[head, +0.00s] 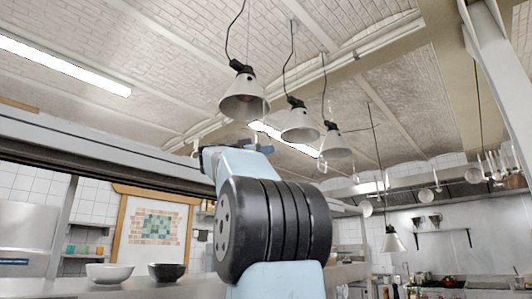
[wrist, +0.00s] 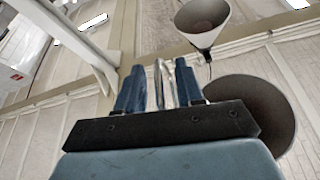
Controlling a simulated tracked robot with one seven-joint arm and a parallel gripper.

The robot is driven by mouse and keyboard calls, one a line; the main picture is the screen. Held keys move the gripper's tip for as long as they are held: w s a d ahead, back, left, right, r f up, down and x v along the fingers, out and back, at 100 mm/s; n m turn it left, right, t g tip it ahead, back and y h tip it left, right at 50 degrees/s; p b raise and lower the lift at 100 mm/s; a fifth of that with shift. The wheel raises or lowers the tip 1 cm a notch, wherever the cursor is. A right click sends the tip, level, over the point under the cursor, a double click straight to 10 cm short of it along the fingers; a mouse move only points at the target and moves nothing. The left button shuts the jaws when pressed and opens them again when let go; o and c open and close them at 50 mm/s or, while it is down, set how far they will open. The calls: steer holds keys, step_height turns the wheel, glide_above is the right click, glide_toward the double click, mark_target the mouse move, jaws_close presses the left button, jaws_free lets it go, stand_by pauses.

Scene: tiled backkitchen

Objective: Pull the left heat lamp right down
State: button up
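A large brownish lamp shade (wrist: 250,112) fills the right of the wrist view, partly behind the gripper. Which lamp this is, and what the strips belong to, is not clear.
Two similar lamps, a middle one (head: 300,124) and a right one (head: 336,146), hang beside the left lamp. Another lamp (head: 393,241) hangs lower at right. A white bowl (head: 109,272) and a black bowl (head: 166,271) stand on the counter at lower left.

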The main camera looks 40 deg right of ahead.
steer(key=shift+c, duration=0.2)
jaws_close()
stand_by(0.4)
